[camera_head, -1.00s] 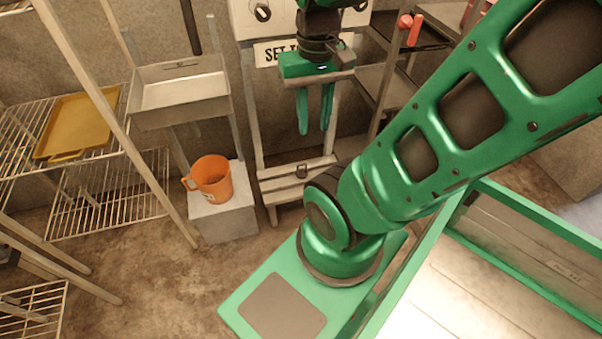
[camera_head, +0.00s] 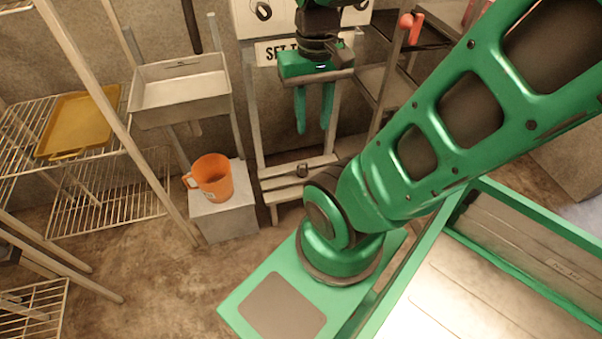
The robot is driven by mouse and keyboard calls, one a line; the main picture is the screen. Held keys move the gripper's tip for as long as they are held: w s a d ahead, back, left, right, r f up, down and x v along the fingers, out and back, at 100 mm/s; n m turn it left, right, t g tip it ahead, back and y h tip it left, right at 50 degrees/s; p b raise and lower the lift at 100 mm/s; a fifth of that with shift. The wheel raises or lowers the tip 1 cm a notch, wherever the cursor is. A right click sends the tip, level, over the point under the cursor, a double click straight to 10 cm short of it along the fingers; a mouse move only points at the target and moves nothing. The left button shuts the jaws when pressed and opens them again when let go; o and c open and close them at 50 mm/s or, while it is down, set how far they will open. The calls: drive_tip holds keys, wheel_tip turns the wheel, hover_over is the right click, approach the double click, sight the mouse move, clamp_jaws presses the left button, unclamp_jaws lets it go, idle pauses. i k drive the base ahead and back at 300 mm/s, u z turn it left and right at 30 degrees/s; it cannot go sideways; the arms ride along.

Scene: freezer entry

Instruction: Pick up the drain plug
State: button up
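A small dark object (camera_head: 302,170), which looks like the drain plug, sits on the slatted wooden bench (camera_head: 285,182) against the back wall. It is too small for me to make out its details. My gripper (camera_head: 314,128) hangs above the bench with its two green fingers pointing down. The fingers are apart, with nothing between them. In this view the fingertips appear a little above the small dark object and apart from it. I cannot tell the exact height or depth between them.
An orange mug (camera_head: 212,178) stands on a grey block (camera_head: 225,216) left of the bench. A metal basin (camera_head: 182,92) and a wire rack (camera_head: 110,195) with a yellow tray (camera_head: 78,122) stand further left. A shelf unit (camera_head: 385,85) stands close on the right. A sign (camera_head: 274,52) is behind my gripper.

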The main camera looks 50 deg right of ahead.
sight(301, 172)
drive_tip(key=u, duration=1.6)
drive_tip(key=k, duration=2.4)
drive_tip(key=z, duration=1.6)
drive_tip(key=i, duration=0.5)
drive_tip(key=u, duration=0.15)
